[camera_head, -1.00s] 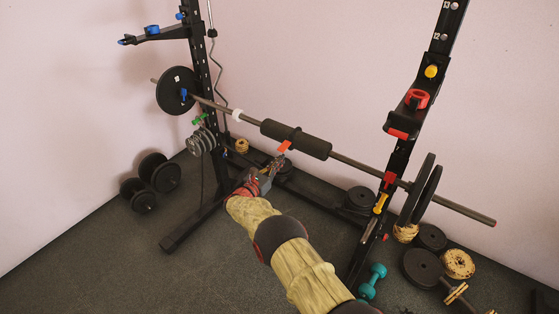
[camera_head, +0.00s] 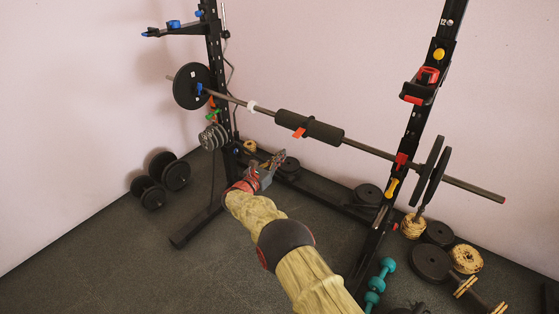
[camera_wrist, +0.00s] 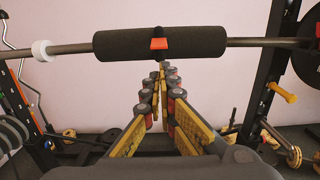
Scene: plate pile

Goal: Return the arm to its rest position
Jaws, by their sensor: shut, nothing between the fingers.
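My gripper (camera_head: 273,160) is at the end of my outstretched arm, low in front of the rack in the head view. It is shut and empty. In the wrist view the fingers of my gripper (camera_wrist: 161,82) meet just below the bar's pad. The barbell (camera_head: 378,153) rests across the rack with a black foam pad (camera_head: 322,132) around its middle. The pad (camera_wrist: 120,44) also shows in the wrist view, with a red-orange tab (camera_wrist: 159,43) on it. I cannot tell the exact gap between fingertips and pad.
The rack's left upright (camera_head: 215,60) and right upright (camera_head: 421,115) stand beyond my arm. Black dumbbells (camera_head: 176,176) lie at the left, teal dumbbells (camera_head: 388,266) at the right. Plates (camera_head: 431,262) are piled at the right. The floor at the front left is clear.

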